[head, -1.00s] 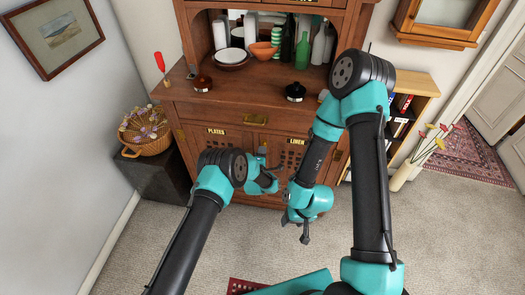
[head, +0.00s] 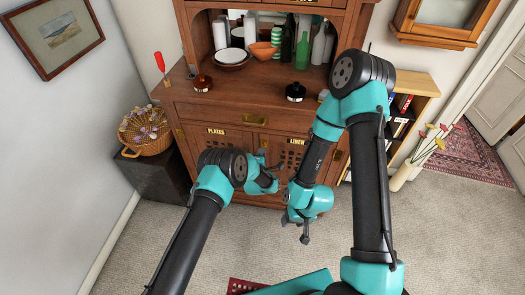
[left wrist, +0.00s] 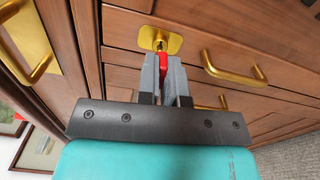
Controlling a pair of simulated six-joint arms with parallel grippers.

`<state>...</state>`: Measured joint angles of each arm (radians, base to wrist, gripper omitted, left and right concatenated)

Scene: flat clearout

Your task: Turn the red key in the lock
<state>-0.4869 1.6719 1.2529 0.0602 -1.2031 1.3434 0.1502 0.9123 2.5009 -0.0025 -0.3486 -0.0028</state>
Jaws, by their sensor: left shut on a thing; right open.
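In the left wrist view the red key (left wrist: 163,64) stands in a brass lock plate (left wrist: 147,38) on the wooden cabinet front. My left gripper (left wrist: 163,72) is shut on the key, its grey fingers to either side of the red bow. In the head view my left gripper (head: 274,164) is at the cabinet's front, and the key and lock are hidden there. My right gripper (head: 295,229) is open and empty, lower and to the right, in front of the cabinet.
Brass handles (left wrist: 232,70) flank the lock. The cabinet top (head: 250,92) holds dishes, bottles and dark lidded pots. A flower basket (head: 146,132) stands on a dark stand at left, and a low bookcase (head: 415,84) at right. The carpet in front is mostly clear.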

